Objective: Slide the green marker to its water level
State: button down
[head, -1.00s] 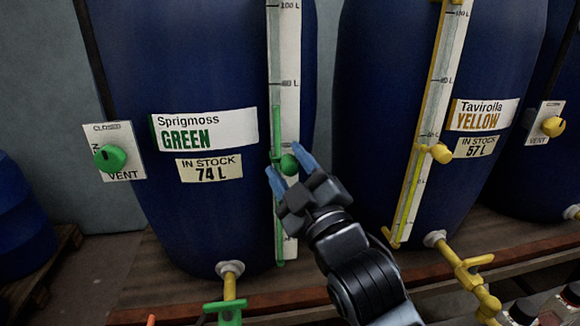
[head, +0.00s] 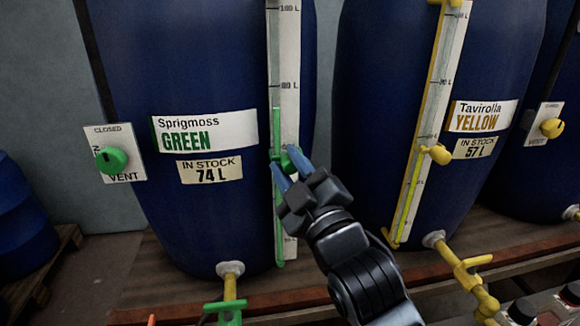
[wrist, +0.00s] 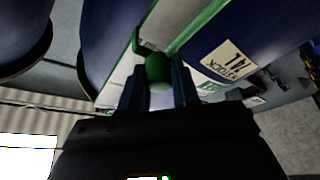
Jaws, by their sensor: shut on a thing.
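The green marker (head: 285,158) is a round knob on the white scale (head: 290,60) of the blue vat labelled Sprigmoss GREEN (head: 205,132). The green level column (head: 277,125) beside the scale tops out a little below the 80 L mark. The marker sits clearly lower than that top. My gripper (head: 287,167) has its blue fingers shut on the marker, which is partly hidden in the head view. In the wrist view the marker (wrist: 157,68) shows between my two fingers. The vat's stock card (head: 209,169) reads 74 L.
A second blue vat, Tavirolla YELLOW (head: 483,116), stands to the right with a yellow marker (head: 437,154) on its own scale. A green vent knob (head: 111,160) is at the left. Taps (head: 228,305) stick out low in front.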

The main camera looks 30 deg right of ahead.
notch_tip(320, 180, up, 9)
jog(key=p, duration=0.7)
jog(key=shift+f, duration=0.15)
jog(key=c, duration=0.9)
grip_release()
jog(key=shift+w, duration=0.1)
jog(key=shift+o, duration=0.2)
jog(key=b+v, duration=0.2)
jog(key=v, duration=0.5)
jog(key=shift+s+f, duration=0.2)
jog(key=shift+s, duration=0.2)
jog(key=shift+d, duration=0.1)
